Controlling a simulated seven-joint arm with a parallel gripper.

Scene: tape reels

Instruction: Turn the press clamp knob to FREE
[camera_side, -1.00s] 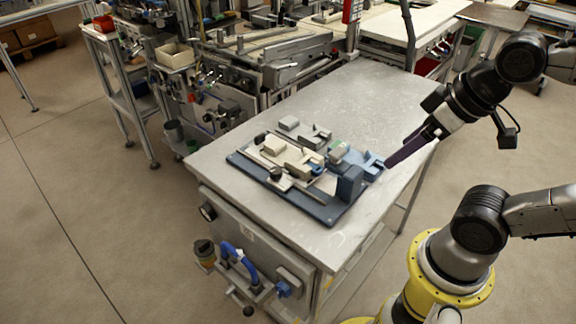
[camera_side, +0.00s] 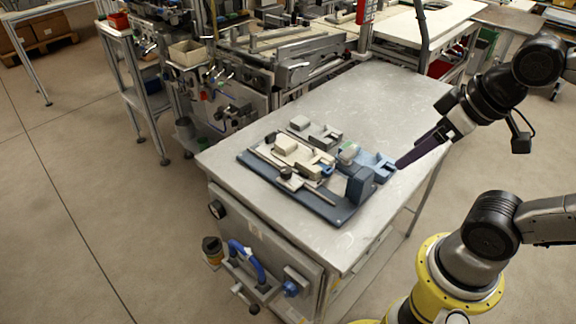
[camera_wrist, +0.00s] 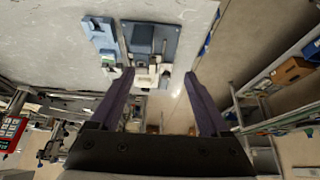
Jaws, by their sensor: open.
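A fixture on a dark blue base plate (camera_side: 318,206) lies on the grey table. I cannot tell whether this is the press clamp knob, and no FREE marking is readable. My gripper (camera_side: 399,165) has dark purple fingers and is at the right of the fixture, close to the lighter blue part; contact is unclear. In the wrist view my gripper (camera_wrist: 160,75) is open, nothing visible between its fingertips, with the fixture's blue block (camera_wrist: 142,38) beyond.
The table top (camera_side: 385,100) is clear behind the fixture. Another black knob (camera_side: 216,209) and a blue looped hose (camera_side: 247,258) are on the table's front side. A bench with machinery (camera_side: 285,62) stands behind at the left.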

